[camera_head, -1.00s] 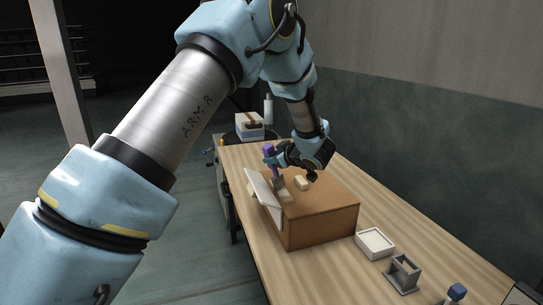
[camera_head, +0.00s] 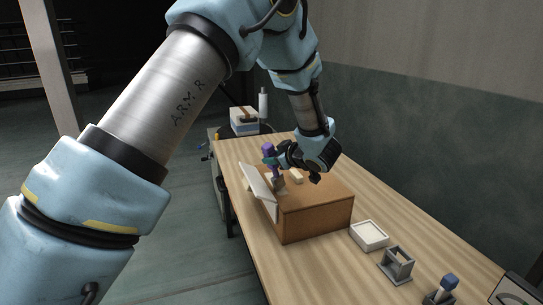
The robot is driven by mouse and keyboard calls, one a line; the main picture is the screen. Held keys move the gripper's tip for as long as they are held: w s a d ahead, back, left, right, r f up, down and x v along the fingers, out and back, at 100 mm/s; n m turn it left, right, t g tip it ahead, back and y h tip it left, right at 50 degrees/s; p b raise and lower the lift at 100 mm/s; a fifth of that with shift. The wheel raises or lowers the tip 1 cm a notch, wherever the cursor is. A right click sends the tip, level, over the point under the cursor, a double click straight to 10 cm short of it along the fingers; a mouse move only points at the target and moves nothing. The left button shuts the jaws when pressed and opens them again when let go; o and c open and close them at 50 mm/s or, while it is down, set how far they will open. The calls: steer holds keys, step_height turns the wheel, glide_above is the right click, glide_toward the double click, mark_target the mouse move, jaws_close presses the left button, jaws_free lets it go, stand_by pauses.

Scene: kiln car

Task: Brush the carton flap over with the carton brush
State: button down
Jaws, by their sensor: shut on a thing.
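The brown carton (camera_head: 318,217) stands on the wooden bench. Its pale carton flap (camera_head: 257,182) slants up and outward along the carton's left edge. My gripper (camera_head: 272,158) is shut on the purple handle of the carton brush (camera_head: 268,149). The brush is roughly upright, with its head pointing down beside the inner side of the flap, over the carton's top left part. I cannot tell whether the head touches the flap. The gripper's fingers are small and partly hidden around the handle.
A small pale block (camera_head: 296,176) lies on the carton top. A white tray (camera_head: 369,236), a grey stand (camera_head: 397,265) and a blue-topped item (camera_head: 443,288) stand toward the near right of the bench (camera_head: 330,264). A white box (camera_head: 244,122) and a bottle (camera_head: 263,103) are at the back.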

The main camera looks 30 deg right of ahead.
steer(key=shift+s+a, duration=0.15)
steer(key=shift+s, duration=0.9)
steer(key=shift+s+a, duration=0.15)
steer(key=shift+s, duration=0.9)
steer(key=shift+w+a, duration=0.1)
steer(key=shift+a, duration=0.65)
steer(key=shift+w, duration=0.15)
steer(key=shift+w+d+p, duration=0.2)
steer(key=shift+w+p, duration=0.1)
steer(key=shift+w, duration=2.45)
